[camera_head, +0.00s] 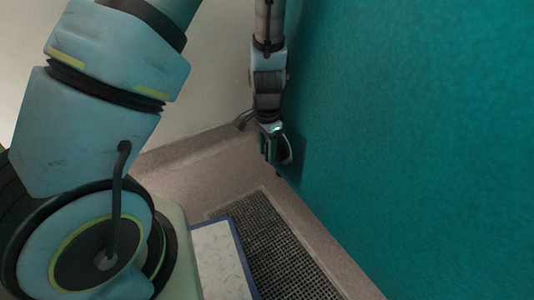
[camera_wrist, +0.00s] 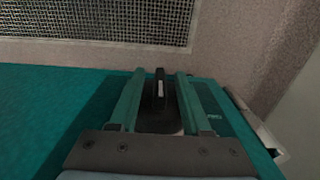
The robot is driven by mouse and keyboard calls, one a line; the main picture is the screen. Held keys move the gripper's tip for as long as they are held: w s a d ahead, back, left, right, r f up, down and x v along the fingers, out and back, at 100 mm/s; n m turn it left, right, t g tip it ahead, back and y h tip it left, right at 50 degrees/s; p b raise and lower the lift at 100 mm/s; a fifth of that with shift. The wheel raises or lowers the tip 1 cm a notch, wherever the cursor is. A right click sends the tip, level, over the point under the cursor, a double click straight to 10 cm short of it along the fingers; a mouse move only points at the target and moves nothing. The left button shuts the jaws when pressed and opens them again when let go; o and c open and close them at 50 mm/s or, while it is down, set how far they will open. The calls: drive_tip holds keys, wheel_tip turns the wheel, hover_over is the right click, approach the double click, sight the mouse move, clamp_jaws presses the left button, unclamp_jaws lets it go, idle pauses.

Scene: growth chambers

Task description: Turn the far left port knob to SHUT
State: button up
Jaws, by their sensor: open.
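A black knob with a raised bar and a short white line (camera_wrist: 160,90) shows in the wrist view against the teal panel (camera_wrist: 45,95). Its bar points up the picture, toward the mesh. My gripper (camera_wrist: 159,78) is open, with one teal finger on each side of the bar; I cannot tell whether either touches it. In the head view my gripper (camera_head: 271,150) hangs close to the teal panel (camera_head: 420,120), and the knob cannot be made out clearly there. Small pale marks lie right of the knob, too small to read.
A dark mesh grille (camera_head: 265,240) is set in the speckled floor ledge, and also shows in the wrist view (camera_wrist: 100,20). A white blue-edged board (camera_head: 222,262) lies beside it.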

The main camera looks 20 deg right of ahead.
drive_tip(key=shift+c, duration=0.4)
clamp_jaws()
